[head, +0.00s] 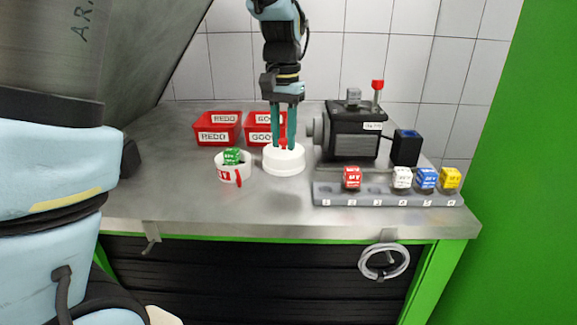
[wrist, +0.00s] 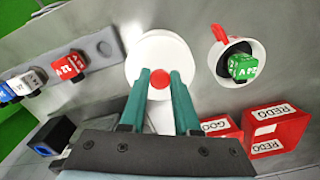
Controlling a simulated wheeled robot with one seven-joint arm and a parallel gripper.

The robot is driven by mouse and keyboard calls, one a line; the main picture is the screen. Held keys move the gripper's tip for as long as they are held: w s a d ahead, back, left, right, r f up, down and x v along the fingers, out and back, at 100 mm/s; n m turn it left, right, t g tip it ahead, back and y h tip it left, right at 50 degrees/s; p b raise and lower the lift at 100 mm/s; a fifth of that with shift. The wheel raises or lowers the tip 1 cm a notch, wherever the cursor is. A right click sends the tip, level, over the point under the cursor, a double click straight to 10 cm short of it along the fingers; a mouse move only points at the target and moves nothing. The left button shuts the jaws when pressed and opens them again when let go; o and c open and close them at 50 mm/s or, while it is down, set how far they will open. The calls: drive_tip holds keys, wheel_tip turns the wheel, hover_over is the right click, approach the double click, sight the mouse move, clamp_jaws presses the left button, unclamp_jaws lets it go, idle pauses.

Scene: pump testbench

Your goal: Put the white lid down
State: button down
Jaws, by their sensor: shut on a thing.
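The white lid (head: 284,160) is a round disc with a red knob at its top centre. It is at the middle of the steel bench, right of the white cup. My gripper (head: 284,143) points straight down with teal fingers and is shut on the lid's red knob. In the wrist view the lid (wrist: 150,55) lies below the fingertips (wrist: 160,82), with the red knob between them. I cannot tell whether the lid's underside touches the bench.
A white cup (head: 233,173) with a red mark holds a green cube (head: 232,156). Red bins (head: 218,135) stand behind. A pump unit (head: 352,135) and a grey rack (head: 385,193) with red, white, blue and yellow cubes are at right. The bench front, left of the rack, is clear.

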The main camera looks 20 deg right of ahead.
sight(284, 149)
drive_tip(key=shift+f+p, duration=0.35)
drive_tip(key=shift+f, duration=2.55)
drive_tip(key=shift+f, duration=0.1)
drive_tip(key=c, duration=0.6)
unclamp_jaws()
drive_tip(key=shift+c, duration=0.2)
wheel_tip(284, 149, up, 12)
drive_tip(key=shift+r+b, duration=0.15)
drive_tip(key=shift+b, duration=0.5)
drive_tip(key=w+a+f+n, duration=0.15)
drive_tip(key=a+f, duration=0.25)
drive_tip(key=a, duration=0.5)
drive_tip(key=w+a+f+n, duration=0.1)
drive_tip(key=a+f+n, duration=0.3)
drive_tip(key=a, duration=0.5)
drive_tip(key=s+a+f+n, duration=0.1)
drive_tip(key=s+a+f, duration=0.2)
drive_tip(key=a, duration=0.3)
drive_tip(key=s+a+f+n+t, duration=0.1)
drive_tip(key=s+a+f, duration=0.2)
drive_tip(key=a, duration=0.3)
drive_tip(key=shift+s+f+n+t, duration=0.25)
drive_tip(key=shift+n+t, duration=0.05)
drive_tip(key=shift+n, duration=0.05)
